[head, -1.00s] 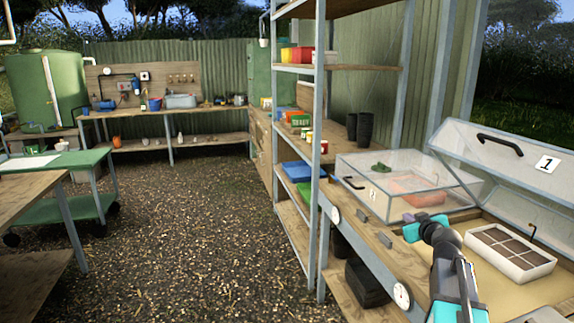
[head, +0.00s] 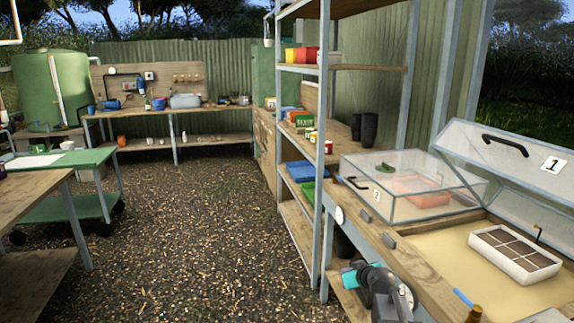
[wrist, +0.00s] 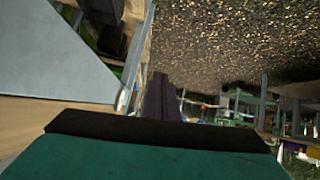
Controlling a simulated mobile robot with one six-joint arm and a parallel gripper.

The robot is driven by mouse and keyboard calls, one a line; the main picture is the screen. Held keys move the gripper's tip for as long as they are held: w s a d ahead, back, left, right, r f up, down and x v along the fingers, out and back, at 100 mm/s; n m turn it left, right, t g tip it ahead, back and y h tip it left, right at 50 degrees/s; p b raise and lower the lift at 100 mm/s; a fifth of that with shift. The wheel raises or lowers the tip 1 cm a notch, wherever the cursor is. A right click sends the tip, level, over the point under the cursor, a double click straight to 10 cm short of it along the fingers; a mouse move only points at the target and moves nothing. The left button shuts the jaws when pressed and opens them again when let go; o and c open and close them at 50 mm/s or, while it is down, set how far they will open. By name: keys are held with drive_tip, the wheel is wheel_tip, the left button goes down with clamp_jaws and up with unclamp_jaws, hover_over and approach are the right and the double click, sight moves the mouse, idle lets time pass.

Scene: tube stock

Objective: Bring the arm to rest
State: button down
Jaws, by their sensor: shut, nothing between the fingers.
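My gripper (head: 350,277) shows in the head view at the lower middle, teal and dark, in front of the bench's front edge. It is shut and empty. My grey arm folds in beside it at the bottom of the picture. In the wrist view the teal and black gripper end (wrist: 160,145) fills the bottom, and nothing is seen held in it.
The bench (head: 405,262) runs along the right. Frame 1 has its lid (head: 520,152) raised over sand and a white cell tray (head: 512,268). Frame 2's clear lid (head: 405,180) is down. A shelf post (head: 320,150) stands nearby. The gravel floor (head: 190,240) is open at left.

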drive_tip(key=s+a+f+m+g+p, duration=0.1)
drive_tip(key=s+a+f+g, duration=0.25)
drive_tip(key=s+f, duration=0.85)
drive_tip(key=s+a+f+m+g, duration=0.1)
drive_tip(key=s+a+f+g, duration=0.3)
drive_tip(key=s+f, duration=0.75)
drive_tip(key=s+f+g, duration=0.3)
drive_tip(key=s+f, duration=0.1)
drive_tip(key=s, duration=0.5)
drive_tip(key=s+d+f+m+g+h+p, duration=0.1)
drive_tip(key=s+f, duration=0.3)
drive_tip(key=s, duration=0.6)
drive_tip(key=s+d+f+g+h, duration=0.1)
drive_tip(key=s+f+g, duration=0.3)
drive_tip(key=s, duration=0.6)
drive_tip(key=shift+s+d+f+m+g+p, duration=0.2)
drive_tip(key=shift+f+m+g+p, duration=0.1)
drive_tip(key=shift+m+g, duration=0.1)
drive_tip(key=shift+a, duration=0.1)
